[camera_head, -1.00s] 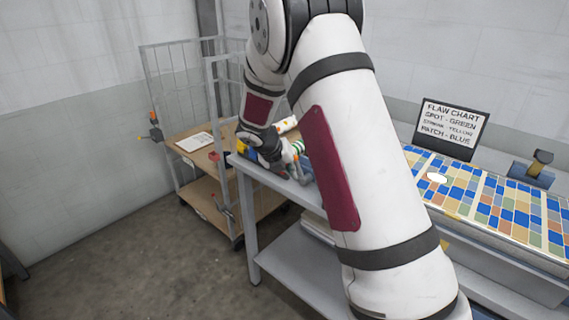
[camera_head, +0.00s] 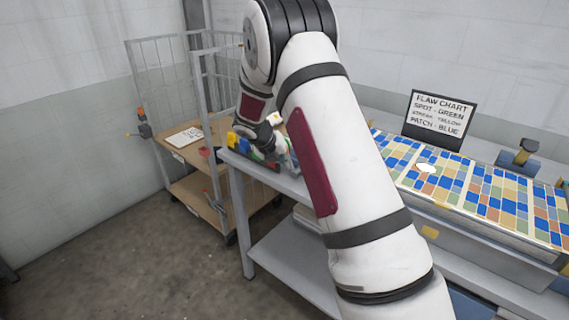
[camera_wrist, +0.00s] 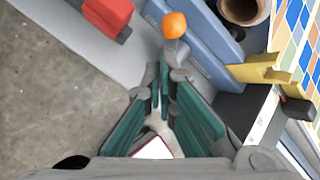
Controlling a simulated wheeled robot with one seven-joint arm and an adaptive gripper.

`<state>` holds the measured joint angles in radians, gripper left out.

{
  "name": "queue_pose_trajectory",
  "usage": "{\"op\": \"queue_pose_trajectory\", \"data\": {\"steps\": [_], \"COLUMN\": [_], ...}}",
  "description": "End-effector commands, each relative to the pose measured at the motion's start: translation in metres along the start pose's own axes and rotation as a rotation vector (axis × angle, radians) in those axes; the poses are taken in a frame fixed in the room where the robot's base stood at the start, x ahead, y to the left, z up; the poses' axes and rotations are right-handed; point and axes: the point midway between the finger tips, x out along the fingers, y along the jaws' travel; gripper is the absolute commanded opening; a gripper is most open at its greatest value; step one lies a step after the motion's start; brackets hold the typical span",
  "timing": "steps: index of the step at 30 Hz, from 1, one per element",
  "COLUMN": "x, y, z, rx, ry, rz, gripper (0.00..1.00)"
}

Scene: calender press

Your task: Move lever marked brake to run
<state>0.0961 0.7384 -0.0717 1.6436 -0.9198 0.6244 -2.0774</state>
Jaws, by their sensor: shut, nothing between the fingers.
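My gripper (camera_wrist: 160,82) is shut and empty in the wrist view, its green-sided fingers together. Just beyond the tips is an orange ball knob (camera_wrist: 174,25) in front of a blue panel (camera_wrist: 203,42). I see a gap between tips and knob. To the right a dark knob (camera_wrist: 298,109) sits by a pale strip, beside a yellow bracket (camera_wrist: 262,70). No word "brake" or "run" is legible, so I cannot tell which part is the brake lever. In the head view my gripper is low over the grey bench, largely hidden by my arm.
A red block (camera_wrist: 103,14) lies on the grey bench edge. A wheeled cart (camera_head: 194,198) stands left of the bench (camera_head: 264,179). A flaw chart sign (camera_head: 440,118) and a patterned sheet (camera_head: 480,188) are at the right. The floor at left is clear.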

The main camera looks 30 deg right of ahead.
Motion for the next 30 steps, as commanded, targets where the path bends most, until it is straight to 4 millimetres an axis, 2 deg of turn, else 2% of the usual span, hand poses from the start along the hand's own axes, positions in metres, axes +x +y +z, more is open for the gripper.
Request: {"op": "queue_pose_trajectory", "data": {"steps": [3,14,30], "x": [0.004,0.003,0.0], "y": [0.008,0.007,-0.005], "z": [0.004,0.004,-0.006], "rx": [0.0,0.0,-0.001], "ry": [0.0,0.001,0.001], "rz": [0.0,-0.001,-0.001], "gripper": [0.0,0.0,0.0]}}
